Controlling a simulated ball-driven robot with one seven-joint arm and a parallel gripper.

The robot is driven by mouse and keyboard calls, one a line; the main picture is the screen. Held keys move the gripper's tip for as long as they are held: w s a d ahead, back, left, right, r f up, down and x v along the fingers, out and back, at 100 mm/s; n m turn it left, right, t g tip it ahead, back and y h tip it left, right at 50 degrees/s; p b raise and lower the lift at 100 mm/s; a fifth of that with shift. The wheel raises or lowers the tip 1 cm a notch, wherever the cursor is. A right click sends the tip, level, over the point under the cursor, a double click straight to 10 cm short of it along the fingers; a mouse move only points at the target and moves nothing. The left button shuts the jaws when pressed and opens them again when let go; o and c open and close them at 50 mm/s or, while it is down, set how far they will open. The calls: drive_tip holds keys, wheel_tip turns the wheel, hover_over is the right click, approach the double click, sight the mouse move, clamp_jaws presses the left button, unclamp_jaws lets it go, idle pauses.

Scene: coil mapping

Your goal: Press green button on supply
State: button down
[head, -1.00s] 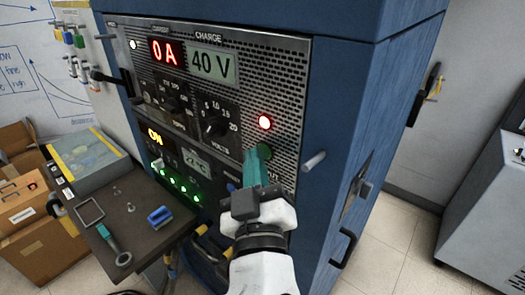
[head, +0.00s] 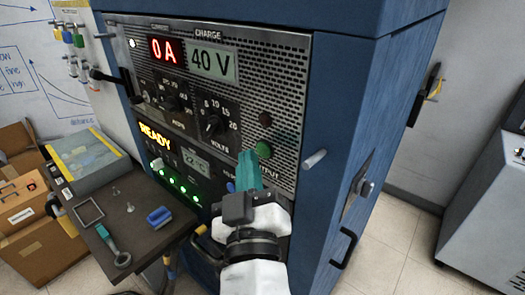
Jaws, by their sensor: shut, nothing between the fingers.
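The supply (head: 300,85) is a tall blue cabinet with a grey front panel. The green button (head: 264,149) is on the right of the panel, below a dark reddish round lamp or button (head: 265,119). My gripper (head: 247,155), with teal fingers, is shut and empty. Its tips are just left of and slightly below the green button in the picture; I cannot tell whether they touch the panel. The red display reads 0 A (head: 164,51), the grey display reads 40 V (head: 212,63), and a yellow display reads READY (head: 156,137), its left edge partly cut.
A dark side table (head: 140,245) at lower left holds a blue block (head: 159,216), a teal-handled tool (head: 115,248) and a small frame (head: 88,213). A handle (head: 315,159) sticks out right of the green button. Cardboard boxes (head: 40,255) stand far left.

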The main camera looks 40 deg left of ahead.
drive_tip(key=shift+s, duration=0.1)
drive_tip(key=shift+s+a+b, duration=0.2)
drive_tip(key=shift+s+b, duration=0.65)
drive_tip(key=shift+s, duration=1.55)
